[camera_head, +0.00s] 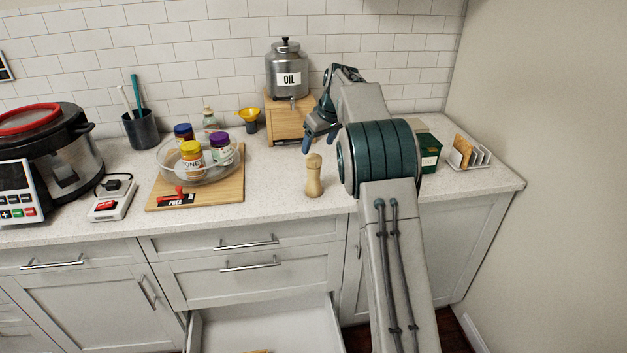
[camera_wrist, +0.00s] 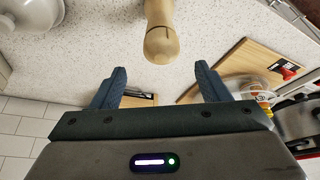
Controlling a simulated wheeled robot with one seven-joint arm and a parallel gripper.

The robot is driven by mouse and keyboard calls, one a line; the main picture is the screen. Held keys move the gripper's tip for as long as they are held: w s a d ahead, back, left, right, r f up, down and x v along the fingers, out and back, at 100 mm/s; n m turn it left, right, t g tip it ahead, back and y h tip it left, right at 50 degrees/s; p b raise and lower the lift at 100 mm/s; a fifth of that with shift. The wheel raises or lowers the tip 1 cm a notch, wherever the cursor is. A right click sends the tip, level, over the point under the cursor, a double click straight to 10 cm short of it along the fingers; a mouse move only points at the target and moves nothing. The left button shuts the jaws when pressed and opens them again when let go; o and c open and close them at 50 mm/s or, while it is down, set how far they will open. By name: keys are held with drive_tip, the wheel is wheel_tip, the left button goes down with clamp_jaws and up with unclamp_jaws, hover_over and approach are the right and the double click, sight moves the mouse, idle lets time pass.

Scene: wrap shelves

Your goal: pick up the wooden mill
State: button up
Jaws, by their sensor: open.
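The wooden mill (camera_head: 314,176) stands upright on the counter, near its front edge and right of the cutting board. In the wrist view the mill (camera_wrist: 161,32) shows at the top middle, with its lower or upper end cut off by the frame. My gripper (camera_head: 319,140) is above and behind the mill in the head view. In the wrist view my gripper (camera_wrist: 160,80) has its two blue fingers spread with nothing between them. The mill lies beyond the fingertips, roughly centred between them, and apart from them.
A cutting board (camera_head: 235,190) with a clear bowl of jars (camera_head: 163,163) stands left of the mill. An oil dispenser (camera_head: 288,75) on a wooden stand (camera_head: 284,125) is behind. A green box (camera_head: 430,152) and toast rack (camera_head: 480,160) are at right. A drawer (camera_head: 265,325) below is open.

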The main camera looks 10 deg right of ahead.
sight(315, 155)
drive_tip(key=x, duration=0.2)
drive_tip(key=p+x, duration=0.1)
drive_tip(key=x, duration=0.4)
drive_tip(key=shift+s+f, duration=0.25)
drive_tip(key=shift+f, duration=0.05)
drive_tip(key=shift+c, duration=0.3)
drive_tip(key=c, duration=1.4)
drive_tip(key=shift+r, duration=0.1)
drive_tip(key=shift+c, duration=0.2)
